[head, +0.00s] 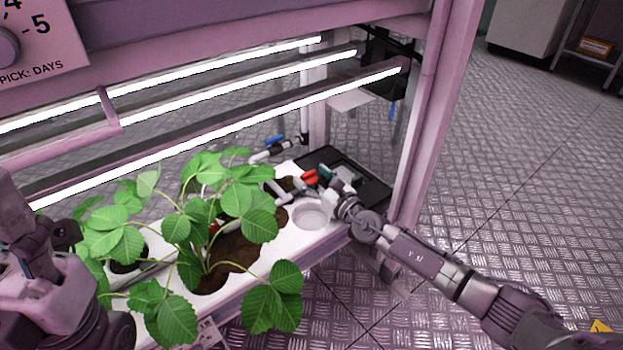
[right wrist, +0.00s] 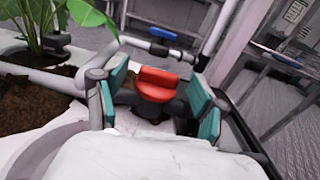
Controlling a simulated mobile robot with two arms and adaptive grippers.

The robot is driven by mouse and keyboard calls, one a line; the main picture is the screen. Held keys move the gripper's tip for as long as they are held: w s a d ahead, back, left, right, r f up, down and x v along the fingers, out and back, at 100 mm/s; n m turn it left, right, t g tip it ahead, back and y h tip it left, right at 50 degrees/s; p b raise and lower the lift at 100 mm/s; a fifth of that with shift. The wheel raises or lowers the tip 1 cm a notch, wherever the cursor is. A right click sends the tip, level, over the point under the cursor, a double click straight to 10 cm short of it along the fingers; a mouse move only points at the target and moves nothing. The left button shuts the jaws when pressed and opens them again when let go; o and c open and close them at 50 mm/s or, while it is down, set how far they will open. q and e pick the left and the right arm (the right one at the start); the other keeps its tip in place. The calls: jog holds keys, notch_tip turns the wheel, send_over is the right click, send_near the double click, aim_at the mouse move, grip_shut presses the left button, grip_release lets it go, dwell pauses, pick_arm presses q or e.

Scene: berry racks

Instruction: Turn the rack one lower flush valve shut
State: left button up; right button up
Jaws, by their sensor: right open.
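A red valve handle (head: 309,178) sits at the right end of the white planting trough. In the right wrist view the red handle (right wrist: 158,82) stands on a dark valve body. My right gripper (head: 314,180) is open, its teal finger pads on either side of the red handle. In the wrist view, gaps show between the handle and the pads of the gripper (right wrist: 157,97). A blue valve handle (head: 274,140) lies farther back on a pale pipe, and also shows in the wrist view (right wrist: 163,34). My left arm is at the left edge; its fingers cannot be made out.
Leafy strawberry plants (head: 235,205) grow from the white trough (head: 325,238) left of my right gripper. Lit tubes (head: 270,110) hang above. A pink rack post (head: 424,120) stands close to my right arm. A black tray (head: 375,188) lies behind. The patterned floor at right is open.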

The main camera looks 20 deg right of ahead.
jog(key=shift+w+a, duration=0.1)
jog(key=shift+w, duration=0.15)
